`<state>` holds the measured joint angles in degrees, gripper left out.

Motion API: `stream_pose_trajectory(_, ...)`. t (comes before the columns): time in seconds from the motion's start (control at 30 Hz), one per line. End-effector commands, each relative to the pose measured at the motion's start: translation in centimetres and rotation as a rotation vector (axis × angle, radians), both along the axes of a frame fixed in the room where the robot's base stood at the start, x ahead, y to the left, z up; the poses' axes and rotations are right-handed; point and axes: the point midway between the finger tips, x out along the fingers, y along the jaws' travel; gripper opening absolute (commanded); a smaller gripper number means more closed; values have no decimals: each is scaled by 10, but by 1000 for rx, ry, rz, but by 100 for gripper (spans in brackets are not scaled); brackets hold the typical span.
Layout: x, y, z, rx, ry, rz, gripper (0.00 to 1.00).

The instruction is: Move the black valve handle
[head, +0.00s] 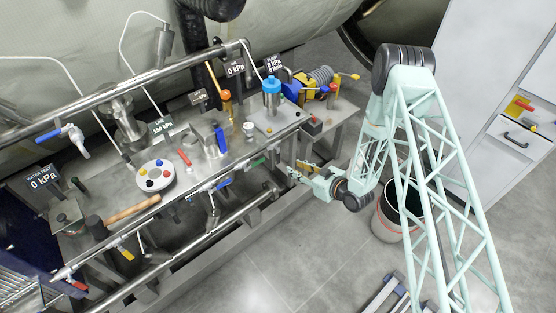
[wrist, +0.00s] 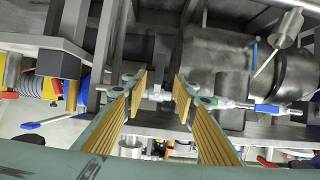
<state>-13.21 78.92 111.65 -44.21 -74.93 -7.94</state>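My gripper (head: 300,172) is beside the right front part of the bench, below the top's edge. In the wrist view its two brass-padded fingers (wrist: 160,88) are spread apart, with nothing between the pads. A dark upright piece (wrist: 163,45) shows beyond the fingertips, above a pale metal fitting (wrist: 155,93). I cannot tell whether this dark piece is the black valve handle. No black lever stands out clearly on the bench front in the head view, where the gripper hides part of that area.
The steel bench (head: 205,160) carries gauges, valves and a round tray (head: 155,177). A front rail (head: 215,225) and a green handle (head: 258,162) are left of the gripper. A bucket (head: 392,222) stands below my arm. The floor in front is mostly clear.

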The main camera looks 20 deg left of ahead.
Motion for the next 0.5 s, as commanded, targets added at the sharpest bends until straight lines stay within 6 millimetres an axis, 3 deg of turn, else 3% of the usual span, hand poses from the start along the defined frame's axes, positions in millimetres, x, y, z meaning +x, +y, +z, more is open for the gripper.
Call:
stream_pose_trajectory(0.27, 2, 4, -2, 0, 0, 0, 26)
stream_pose_trajectory(0.5, 11, 20, -9, 1, -1, 1, 26)
